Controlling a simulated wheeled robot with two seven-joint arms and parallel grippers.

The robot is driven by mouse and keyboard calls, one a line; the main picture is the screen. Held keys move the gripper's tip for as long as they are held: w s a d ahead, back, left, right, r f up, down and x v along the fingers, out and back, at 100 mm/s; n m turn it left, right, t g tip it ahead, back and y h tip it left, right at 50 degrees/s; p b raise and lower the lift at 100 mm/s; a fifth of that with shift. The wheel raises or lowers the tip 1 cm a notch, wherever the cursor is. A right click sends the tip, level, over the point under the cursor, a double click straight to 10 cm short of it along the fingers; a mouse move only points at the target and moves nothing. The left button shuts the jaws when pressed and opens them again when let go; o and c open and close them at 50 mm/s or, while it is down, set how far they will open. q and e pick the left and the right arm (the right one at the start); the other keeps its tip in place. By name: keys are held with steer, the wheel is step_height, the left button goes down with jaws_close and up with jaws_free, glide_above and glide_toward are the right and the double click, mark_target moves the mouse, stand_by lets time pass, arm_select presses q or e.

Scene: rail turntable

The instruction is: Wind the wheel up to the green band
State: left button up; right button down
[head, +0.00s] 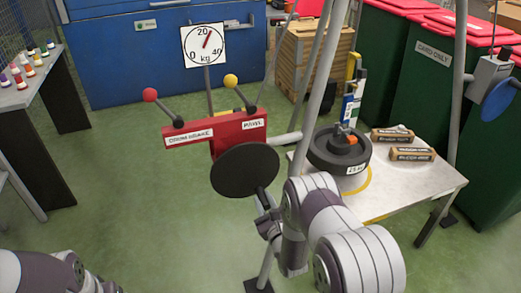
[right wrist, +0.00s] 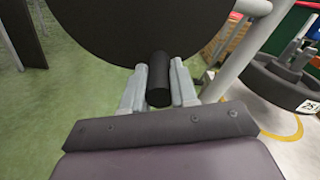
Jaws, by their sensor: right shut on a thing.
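The wheel (head: 245,170) is a dark disc on the front of a red housing (head: 215,132); it also fills the top of the right wrist view (right wrist: 150,25). My right gripper (head: 266,204) is shut on the wheel's dark handle (right wrist: 158,82), one finger on each side. Behind stands a white dial (head: 204,45) marked 0, 20, 40 kg; its red needle points up, slightly right. I cannot make out a green band on it. A red-knobbed lever (head: 150,95) stands by the drum brake label, a yellow-knobbed lever (head: 231,81) by the pawl label. My left gripper is out of view.
A black weight (head: 338,150) sits on a pale table (head: 430,183) with two small cartons (head: 411,154). Grey frame legs (head: 318,75) rise close to the right arm. Green bins (head: 425,70) with red lids stand at right. Green floor is clear at left.

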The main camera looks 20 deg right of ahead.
steer(key=shift+s+a+f+m, duration=0.1)
steer(key=shift+a+f+m, duration=0.15)
steer(key=shift+a+m, duration=0.35)
steer(key=shift+a+f+m, duration=0.2)
steer(key=shift+a+m, duration=0.3)
steer(key=shift+m, duration=0.1)
steer(key=shift+a, duration=0.1)
steer(key=shift+a, duration=1.3)
steer(key=shift+a+r, duration=0.1)
steer(key=shift+r, duration=0.05)
steer(key=shift+a+r, duration=0.15)
steer(key=shift+a, duration=0.2)
steer(key=shift+a+r, duration=0.35)
steer(key=shift+a, duration=0.55)
